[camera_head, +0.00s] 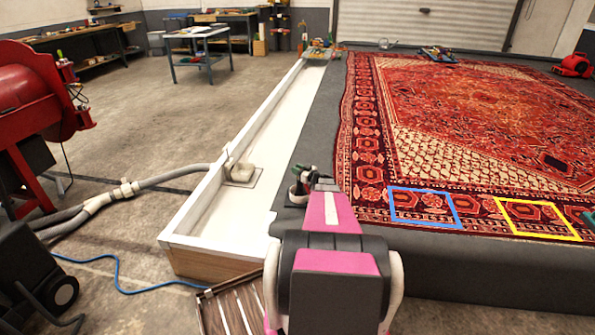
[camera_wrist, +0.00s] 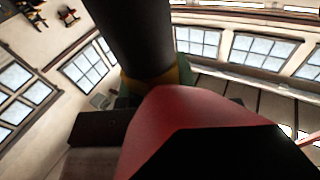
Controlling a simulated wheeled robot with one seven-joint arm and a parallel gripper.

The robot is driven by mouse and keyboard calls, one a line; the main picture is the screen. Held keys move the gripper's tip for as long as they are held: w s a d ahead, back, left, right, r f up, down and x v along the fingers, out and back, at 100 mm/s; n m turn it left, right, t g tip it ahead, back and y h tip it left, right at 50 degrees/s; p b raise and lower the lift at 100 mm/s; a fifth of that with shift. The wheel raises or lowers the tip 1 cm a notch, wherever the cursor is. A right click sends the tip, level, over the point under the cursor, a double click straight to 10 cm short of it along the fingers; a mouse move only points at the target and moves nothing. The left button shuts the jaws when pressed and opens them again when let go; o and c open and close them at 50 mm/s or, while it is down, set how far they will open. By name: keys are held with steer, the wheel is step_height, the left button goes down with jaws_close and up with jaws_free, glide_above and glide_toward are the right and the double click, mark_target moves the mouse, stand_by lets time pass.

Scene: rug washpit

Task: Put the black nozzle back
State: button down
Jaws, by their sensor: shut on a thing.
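My gripper (camera_head: 310,183) is out ahead at the inner edge of the white trough, beside the rug, with my pink and grey arm behind it. It is shut on a dark thing with a little green on it, which I take to be the black nozzle (camera_head: 298,192). In the wrist view a thick black tube (camera_wrist: 130,38) with a green and yellow band fills the top middle. A smooth red and black part lies in front of it. The fingertips and the exact grip are largely hidden.
The white trough (camera_head: 197,209) runs away along the left, with a grey hose (camera_head: 175,176) entering over its wall. The patterned red rug (camera_head: 460,125) lies at right, with blue (camera_head: 424,226) and yellow (camera_head: 540,236) outlined squares. A slatted wooden piece (camera_head: 232,305) is low in front.

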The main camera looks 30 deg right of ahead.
steer(key=c, duration=0.9)
jaws_free()
